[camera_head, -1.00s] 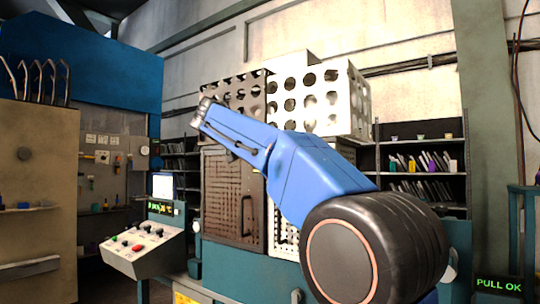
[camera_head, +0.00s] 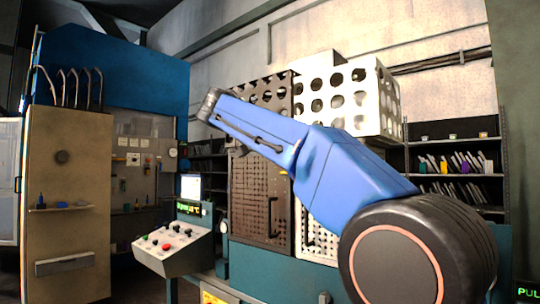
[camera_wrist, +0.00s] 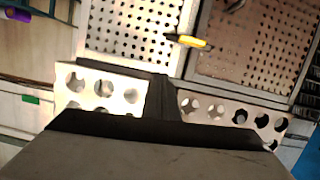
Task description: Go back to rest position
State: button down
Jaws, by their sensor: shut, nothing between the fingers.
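My blue arm reaches up and to the left in the head view, in front of the perforated boxes. Its far end is raised near the dark box, and the fingers cannot be made out there. In the wrist view my dark gripper (camera_wrist: 164,88) fills the lower part, with its fingers together and nothing between them. Below it are a white perforated panel (camera_wrist: 130,30) and a brown perforated panel (camera_wrist: 250,50), apart from the fingers as far as I can tell.
A white box with round holes (camera_head: 345,95) and a dark perforated door (camera_head: 262,195) stand behind my arm. A control console (camera_head: 172,245) is at the lower left, beside a tan cabinet (camera_head: 65,220). Shelves (camera_head: 455,160) stand at the right. A yellow-handled thing (camera_wrist: 190,41) lies between the panels.

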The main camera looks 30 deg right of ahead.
jog(key=s+a+f+n+y, duration=0.4)
jog(key=s+f, duration=0.6)
jog(key=f, duration=0.9)
jog(key=s+a+f+n+y, duration=0.4)
jog(key=s+a+f, duration=0.3)
jog(key=f, duration=1.2)
jog(key=s+a+f+n+y, duration=0.5)
jog(key=s+f, duration=0.8)
jog(key=f, duration=0.7)
jog(key=shift+s+a+y, duration=0.25)
jog(key=shift+a+y, duration=0.25)
jog(key=shift+y, duration=0.2)
